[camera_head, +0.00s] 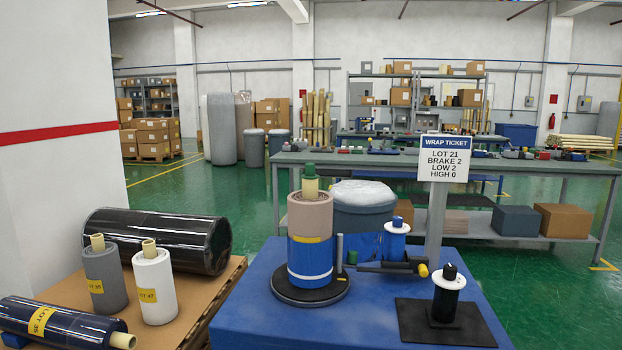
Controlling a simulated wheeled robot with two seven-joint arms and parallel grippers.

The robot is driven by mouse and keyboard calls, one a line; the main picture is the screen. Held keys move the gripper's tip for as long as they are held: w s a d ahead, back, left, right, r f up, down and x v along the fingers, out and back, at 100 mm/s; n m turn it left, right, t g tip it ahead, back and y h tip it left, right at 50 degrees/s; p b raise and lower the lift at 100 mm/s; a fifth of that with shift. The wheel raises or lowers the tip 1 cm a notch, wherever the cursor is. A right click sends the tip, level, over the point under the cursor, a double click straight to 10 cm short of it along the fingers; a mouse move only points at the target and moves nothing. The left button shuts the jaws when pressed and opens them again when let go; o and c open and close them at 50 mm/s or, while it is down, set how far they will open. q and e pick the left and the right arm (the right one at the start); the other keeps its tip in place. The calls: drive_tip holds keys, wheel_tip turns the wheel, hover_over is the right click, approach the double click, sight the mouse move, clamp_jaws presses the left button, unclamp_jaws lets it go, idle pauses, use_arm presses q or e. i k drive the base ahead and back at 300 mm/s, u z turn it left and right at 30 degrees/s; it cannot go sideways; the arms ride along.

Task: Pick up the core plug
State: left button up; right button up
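How deep the plug sits in the core is hidden. Neither of my grippers is in view.
A thin grey post (339,254) stands right of the roll. Grey (104,277) and white (155,285) rolls stand left. A ticket sign (443,160) rises behind.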

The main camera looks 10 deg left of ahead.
sight(310, 174)
drive_tip(key=k, duration=0.65)
drive_tip(key=u, duration=0.8)
drive_tip(key=i, duration=1.6)
drive_tip(key=z, duration=0.3)
